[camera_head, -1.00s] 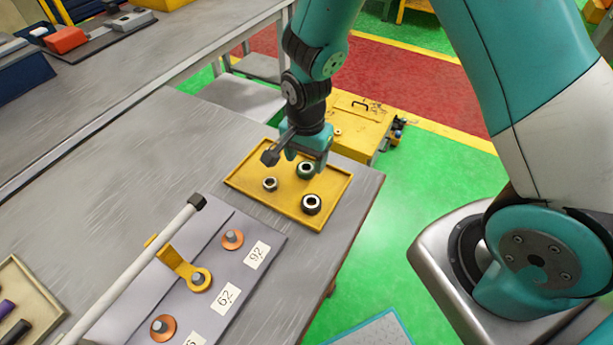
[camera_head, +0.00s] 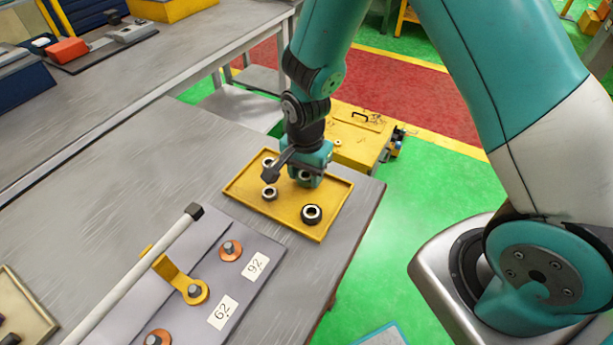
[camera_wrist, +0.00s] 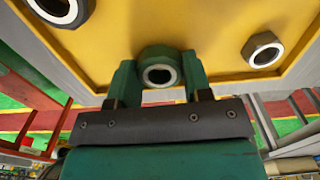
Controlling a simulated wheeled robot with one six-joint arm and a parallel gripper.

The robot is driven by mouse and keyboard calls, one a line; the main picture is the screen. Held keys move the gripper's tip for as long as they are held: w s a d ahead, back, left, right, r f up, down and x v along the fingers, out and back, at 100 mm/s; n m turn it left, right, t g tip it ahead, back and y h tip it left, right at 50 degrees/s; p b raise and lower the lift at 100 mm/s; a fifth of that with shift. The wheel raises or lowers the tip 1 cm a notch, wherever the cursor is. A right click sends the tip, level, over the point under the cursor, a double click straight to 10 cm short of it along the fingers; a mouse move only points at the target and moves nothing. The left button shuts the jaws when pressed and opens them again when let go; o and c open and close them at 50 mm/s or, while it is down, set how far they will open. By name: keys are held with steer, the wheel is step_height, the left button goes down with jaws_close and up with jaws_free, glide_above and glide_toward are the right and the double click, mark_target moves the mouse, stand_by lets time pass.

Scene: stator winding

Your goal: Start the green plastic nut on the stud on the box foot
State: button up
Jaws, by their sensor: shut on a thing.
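The green nut (camera_wrist: 159,54) sits between the two green fingers of my gripper (camera_wrist: 158,82) in the wrist view, gripped on its sides. In the head view my gripper (camera_head: 306,182) is low over the yellow tray (camera_head: 334,211) and mostly hides the nut. At the lower left of the head view, a grey panel (camera_head: 205,262) carries upright studs. One stud (camera_head: 194,290) stands in the ring of a yellow bracket (camera_head: 172,271). Others stand in copper-coloured washers, one at the upper stud (camera_head: 230,248). I cannot tell which part is the box foot.
A large dark nut (camera_head: 311,214) and smaller steel nuts (camera_head: 269,194) (camera_head: 268,162) lie in the tray around my gripper. A pale bar with a black end (camera_head: 194,210) runs above the panel. The table between tray and panel is clear.

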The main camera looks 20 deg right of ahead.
step_height(320, 180, up, 8)
steer(key=p, duration=0.6)
steer(key=shift+r+p, duration=0.2)
steer(key=shift+p, duration=0.1)
